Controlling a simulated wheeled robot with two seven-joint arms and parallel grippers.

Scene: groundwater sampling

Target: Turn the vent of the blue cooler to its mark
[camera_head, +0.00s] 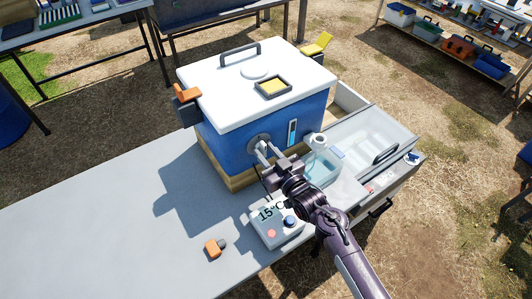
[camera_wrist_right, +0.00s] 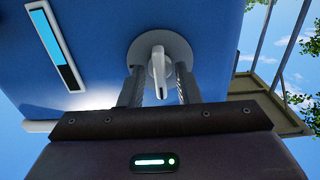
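The blue cooler (camera_head: 222,139) with a white lid stands on the table. Its vent (camera_head: 257,142) is a round grey disc low on the blue front wall; in the right wrist view the disc (camera_wrist_right: 137,53) carries a pale lever (camera_wrist_right: 158,70) that hangs roughly downward. My right gripper (camera_head: 268,154) is at the vent. In the right wrist view its two fingers (camera_wrist_right: 158,82) stand on either side of the lever, open, with a gap visible on each side. I cannot make out the vent's mark. My left gripper is not in view.
A white box reading 15°C (camera_head: 277,231) stands below my right gripper. An orange-and-grey piece (camera_head: 213,248) lies in front. The table's left part (camera_head: 90,235) is clear.

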